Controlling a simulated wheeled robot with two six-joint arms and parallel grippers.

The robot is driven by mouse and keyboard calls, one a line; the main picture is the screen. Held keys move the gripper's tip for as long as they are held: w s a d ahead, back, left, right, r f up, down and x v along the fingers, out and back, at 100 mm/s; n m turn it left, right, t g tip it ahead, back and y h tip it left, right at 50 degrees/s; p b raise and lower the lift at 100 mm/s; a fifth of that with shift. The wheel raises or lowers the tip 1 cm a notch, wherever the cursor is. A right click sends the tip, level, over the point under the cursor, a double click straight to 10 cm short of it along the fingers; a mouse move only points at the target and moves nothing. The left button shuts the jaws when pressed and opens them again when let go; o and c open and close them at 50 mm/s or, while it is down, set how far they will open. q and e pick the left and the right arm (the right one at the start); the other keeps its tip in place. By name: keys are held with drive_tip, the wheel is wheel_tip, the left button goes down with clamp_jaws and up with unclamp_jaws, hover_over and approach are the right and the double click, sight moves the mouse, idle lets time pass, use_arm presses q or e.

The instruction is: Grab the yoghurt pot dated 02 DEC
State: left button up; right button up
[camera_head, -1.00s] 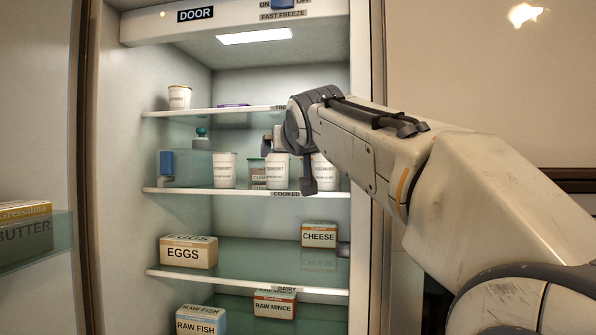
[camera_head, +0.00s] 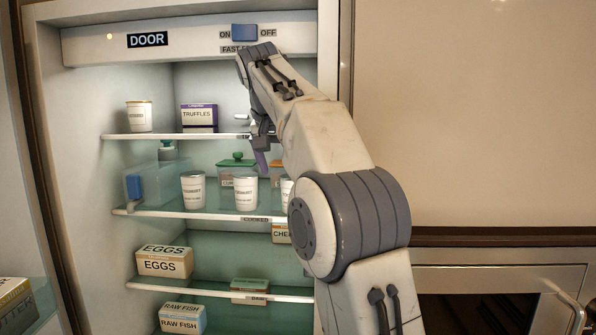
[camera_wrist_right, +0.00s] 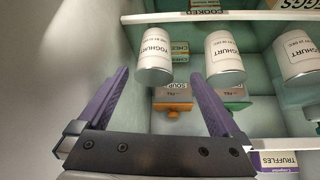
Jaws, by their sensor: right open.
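Three white yoghurt pots stand on the COOKED shelf: a left one (camera_head: 193,190), a middle one (camera_head: 245,192) and a right one (camera_head: 286,193) partly behind my arm. A fourth white pot (camera_head: 139,117) stands on the shelf above. The right wrist view is upside down and shows three pots, one (camera_wrist_right: 153,57) beyond and between my fingertips, the others (camera_wrist_right: 223,60) (camera_wrist_right: 298,60) to its right. Their date lines are too small to read surely. My right gripper (camera_head: 262,150) is open and empty, with purple fingers (camera_wrist_right: 160,78), near the upper shelf edge. My left gripper is out of view.
A truffles box (camera_head: 199,115) sits on the upper shelf. A green-lidded tub (camera_head: 237,168) and an orange-lidded tub (camera_wrist_right: 173,107) stand behind the pots. Shelf edges (camera_head: 200,214) run across the fridge. Eggs (camera_head: 165,262) and raw fish (camera_head: 182,318) are below.

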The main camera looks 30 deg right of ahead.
drive_tip(key=x, duration=0.5)
drive_tip(key=shift+s+d+f, duration=0.1)
drive_tip(key=shift+s+d, duration=0.15)
drive_tip(key=shift+s, duration=0.05)
drive_tip(key=shift+p+x, duration=0.65)
drive_tip(key=shift+x, duration=2.05)
drive_tip(key=shift+s+a, duration=0.1)
drive_tip(key=c, duration=1.5)
drive_tip(key=shift+c, duration=0.3)
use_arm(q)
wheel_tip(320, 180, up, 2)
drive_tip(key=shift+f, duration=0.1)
